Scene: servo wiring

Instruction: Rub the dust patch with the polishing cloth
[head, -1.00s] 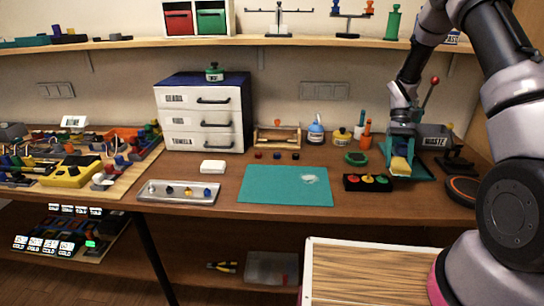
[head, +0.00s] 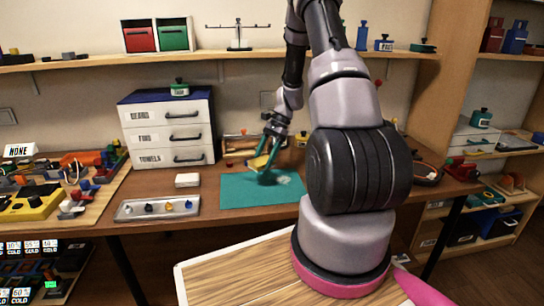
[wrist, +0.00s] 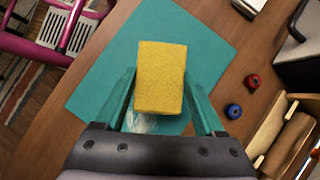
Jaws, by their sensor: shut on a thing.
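My gripper (head: 264,163) is shut on a yellow polishing cloth (wrist: 161,77), a block-like pad held between its green fingers. The cloth also shows in the head view (head: 260,162), above the teal mat (head: 236,196). The mat (wrist: 100,75) fills much of the wrist view. The whitish dust patch (wrist: 146,124) lies on the mat, partly hidden by the cloth and the gripper. In the head view the dust patch (head: 283,180) shows just right of the gripper. The cloth appears held above the mat, apart from it.
A white block (head: 187,180) and a metal tray with small knobs (head: 157,208) lie left of the mat. A drawer cabinet (head: 168,128) stands behind. Small red (wrist: 252,81) and blue (wrist: 233,111) pieces and a wooden rack (wrist: 275,125) are near the mat.

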